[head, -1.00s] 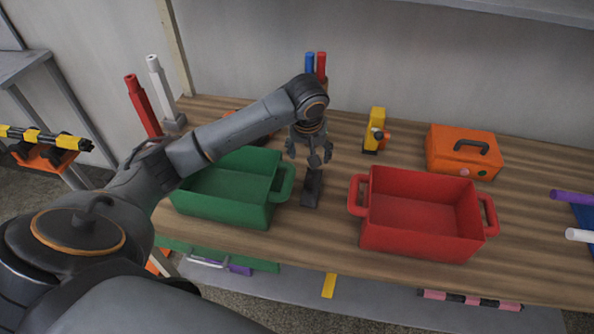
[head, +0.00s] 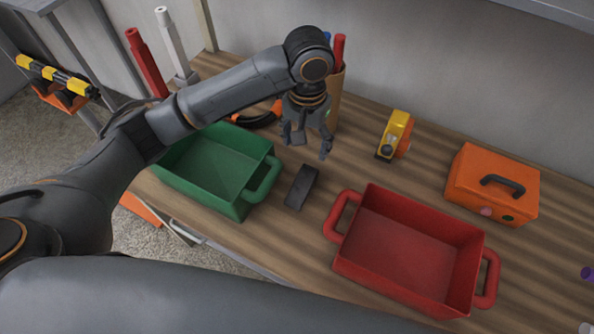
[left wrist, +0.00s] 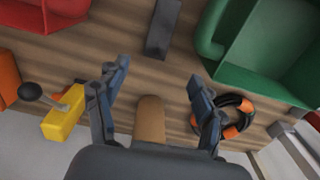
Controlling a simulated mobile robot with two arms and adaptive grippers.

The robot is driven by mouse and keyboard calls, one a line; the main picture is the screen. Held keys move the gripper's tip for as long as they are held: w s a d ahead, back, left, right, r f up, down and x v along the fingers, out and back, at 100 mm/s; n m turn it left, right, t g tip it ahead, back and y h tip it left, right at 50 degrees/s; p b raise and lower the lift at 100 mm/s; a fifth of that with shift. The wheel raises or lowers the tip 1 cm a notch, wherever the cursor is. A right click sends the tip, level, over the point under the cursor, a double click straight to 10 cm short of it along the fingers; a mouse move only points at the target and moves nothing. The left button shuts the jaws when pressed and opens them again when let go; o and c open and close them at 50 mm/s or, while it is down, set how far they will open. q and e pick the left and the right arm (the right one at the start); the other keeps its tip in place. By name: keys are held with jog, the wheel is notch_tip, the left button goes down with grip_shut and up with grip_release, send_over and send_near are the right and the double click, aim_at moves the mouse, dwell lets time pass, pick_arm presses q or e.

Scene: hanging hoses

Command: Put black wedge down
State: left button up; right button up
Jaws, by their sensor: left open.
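The black wedge (head: 302,187) lies on the wooden table between the green bin and the red bin. It also shows at the top of the left wrist view (left wrist: 163,27), beyond the fingertips. My left gripper (head: 306,147) is open and empty above the table, behind the wedge and apart from it. Its spread fingers also show in the left wrist view (left wrist: 157,72). My right gripper is not in view.
The green bin (head: 187,183) stands left of the wedge and the red bin (head: 375,285) right of it. A yellow tool (head: 399,128), an orange case (head: 465,190) and black-orange headphones (left wrist: 248,106) stand around. A brown holder (head: 336,95) is close behind my gripper.

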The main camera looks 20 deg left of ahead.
pick_arm(q)
send_over(303, 182)
jog(key=f, duration=0.6)
jog(key=shift+w+a, duration=0.2)
notch_tip(303, 182, down, 3)
jog(key=shift+d+r+p, duration=0.1)
jog(key=shift+p, duration=0.25)
jog(key=f, duration=0.3)
jog(key=shift+s+d+f+p, duration=0.15)
jog(key=shift+s+f+p, duration=0.1)
jog(key=shift+f+p, duration=0.1)
jog(key=shift+f, duration=0.5)
jog(key=c, duration=1.4)
jog(key=shift+c, duration=0.2)
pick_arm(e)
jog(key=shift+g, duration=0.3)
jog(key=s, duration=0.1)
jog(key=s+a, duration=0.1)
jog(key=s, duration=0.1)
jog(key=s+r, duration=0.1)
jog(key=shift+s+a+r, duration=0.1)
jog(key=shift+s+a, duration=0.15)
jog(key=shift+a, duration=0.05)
